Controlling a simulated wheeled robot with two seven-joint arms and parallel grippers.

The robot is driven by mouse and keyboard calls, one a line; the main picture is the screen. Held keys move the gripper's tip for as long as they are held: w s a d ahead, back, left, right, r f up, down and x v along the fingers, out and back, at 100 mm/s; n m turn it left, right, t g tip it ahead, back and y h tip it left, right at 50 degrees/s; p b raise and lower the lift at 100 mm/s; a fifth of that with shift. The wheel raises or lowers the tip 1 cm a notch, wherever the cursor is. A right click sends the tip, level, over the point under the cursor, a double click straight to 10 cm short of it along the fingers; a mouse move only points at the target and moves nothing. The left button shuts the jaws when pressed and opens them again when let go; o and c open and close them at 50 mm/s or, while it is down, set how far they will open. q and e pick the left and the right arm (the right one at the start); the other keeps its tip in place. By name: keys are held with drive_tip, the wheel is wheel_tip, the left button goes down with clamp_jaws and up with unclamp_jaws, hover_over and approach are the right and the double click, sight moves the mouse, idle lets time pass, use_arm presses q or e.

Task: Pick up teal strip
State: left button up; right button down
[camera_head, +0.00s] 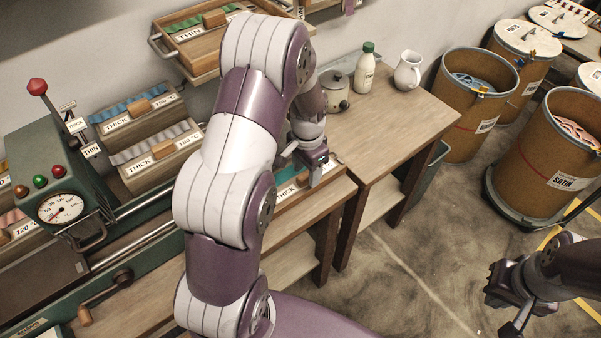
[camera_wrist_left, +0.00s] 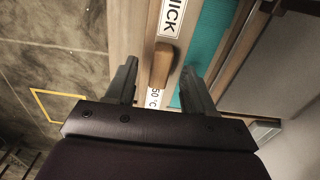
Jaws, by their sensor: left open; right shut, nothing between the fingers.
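The teal strip (camera_wrist_left: 211,38) lies in a wooden tray, along the side behind its label, in the left wrist view. In the head view part of the teal strip (camera_head: 288,174) shows beside my arm; my arm and gripper hide the rest. My left gripper (camera_head: 316,174) is open just above this tray. In the left wrist view its fingers (camera_wrist_left: 160,78) appear on either side of the tray's wooden handle (camera_wrist_left: 164,66), with the right finger overlapping the strip. Contact cannot be told. My right gripper (camera_head: 508,302) is shut and empty, far off at the lower right over the floor.
Other labelled trays with blue (camera_head: 134,103) and grey (camera_head: 155,142) strips stand left. A green machine with a gauge (camera_head: 61,208) is at far left. A side table (camera_head: 385,122) holds a pot, a bottle and a jug. Drums (camera_head: 560,150) stand right, with open floor between.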

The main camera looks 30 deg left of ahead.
use_arm(q)
drive_tip(key=shift+f, duration=0.4)
drive_tip(key=c, duration=0.4)
clamp_jaws()
drive_tip(key=shift+r, duration=0.1)
drive_tip(key=w+d+r+p, duration=0.1)
drive_tip(key=w+d+r, duration=0.1)
drive_tip(key=w+r, duration=0.2)
drive_tip(key=w+d+r+p, duration=0.2)
drive_tip(key=w+d+r, duration=0.1)
drive_tip(key=w, duration=0.6)
drive_tip(key=shift+d+r, duration=0.15)
drive_tip(key=shift+r, duration=0.4)
